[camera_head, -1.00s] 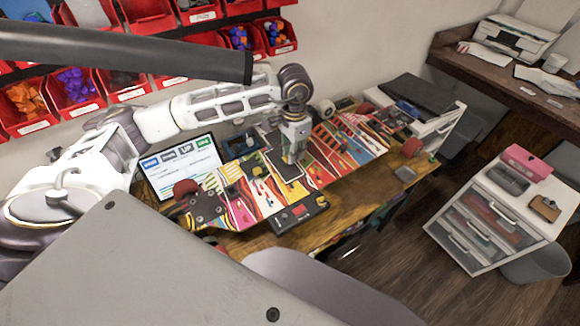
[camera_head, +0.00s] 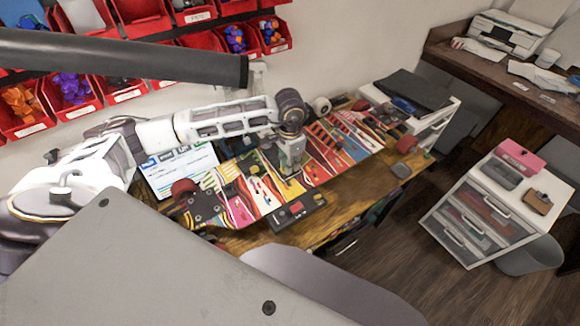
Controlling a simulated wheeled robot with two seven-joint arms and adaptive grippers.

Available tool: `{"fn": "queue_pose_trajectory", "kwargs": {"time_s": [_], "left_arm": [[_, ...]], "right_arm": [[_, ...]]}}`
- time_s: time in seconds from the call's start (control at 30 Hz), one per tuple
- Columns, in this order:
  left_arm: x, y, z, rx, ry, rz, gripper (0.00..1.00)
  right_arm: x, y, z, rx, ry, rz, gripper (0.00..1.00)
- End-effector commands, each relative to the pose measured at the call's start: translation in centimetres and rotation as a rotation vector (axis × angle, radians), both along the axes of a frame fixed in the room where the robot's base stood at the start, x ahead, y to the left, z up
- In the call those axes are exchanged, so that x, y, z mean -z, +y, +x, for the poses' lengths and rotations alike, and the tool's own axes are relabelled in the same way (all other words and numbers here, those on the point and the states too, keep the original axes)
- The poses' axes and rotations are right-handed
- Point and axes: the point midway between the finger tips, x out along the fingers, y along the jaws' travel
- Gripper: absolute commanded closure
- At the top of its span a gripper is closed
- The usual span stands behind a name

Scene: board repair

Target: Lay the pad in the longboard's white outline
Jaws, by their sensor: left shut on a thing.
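The longboard (camera_head: 331,147) lies upside down across the workbench, with a bright multicoloured pattern and red wheels at its ends. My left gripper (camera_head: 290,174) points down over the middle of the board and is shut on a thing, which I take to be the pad. A dark patch (camera_head: 286,187) shows at and below its fingertips; I cannot tell pad from board area there. The white outline is too small and too covered by the gripper to make out clearly. My right gripper is not in view.
A black box with red buttons (camera_head: 298,210) sits at the bench's front edge, just before the board. A tablet (camera_head: 178,170) stands behind the board's left end. Red parts bins (camera_head: 75,88) hang on the wall. A white drawer cabinet (camera_head: 490,205) stands apart at right.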

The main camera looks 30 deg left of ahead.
Motion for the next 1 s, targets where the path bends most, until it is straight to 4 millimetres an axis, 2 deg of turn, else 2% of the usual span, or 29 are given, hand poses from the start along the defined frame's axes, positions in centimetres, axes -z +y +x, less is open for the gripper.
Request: {"fn": "queue_pose_trajectory", "kwargs": {"time_s": [0.2,0.7,0.73,0.8,0.9,1.0], "left_arm": [[1.8,0.0,0.0,0.001,0.001,0.000,1.00],[2.3,0.0,0.0,0.001,0.000,0.000,1.00],[2.3,0.0,0.0,0.001,0.000,0.000,0.83],[2.2,0.0,0.0,0.001,0.001,0.001,0.74],[2.2,0.0,0.0,0.000,0.001,0.001,0.63],[2.2,0.0,0.0,0.000,0.001,0.001,0.63]], "right_arm": [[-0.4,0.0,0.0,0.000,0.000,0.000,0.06],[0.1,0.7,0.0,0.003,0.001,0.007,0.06],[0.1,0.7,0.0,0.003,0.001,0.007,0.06],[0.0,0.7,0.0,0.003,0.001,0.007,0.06],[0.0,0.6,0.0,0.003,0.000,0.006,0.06],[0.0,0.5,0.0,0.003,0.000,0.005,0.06]]}}
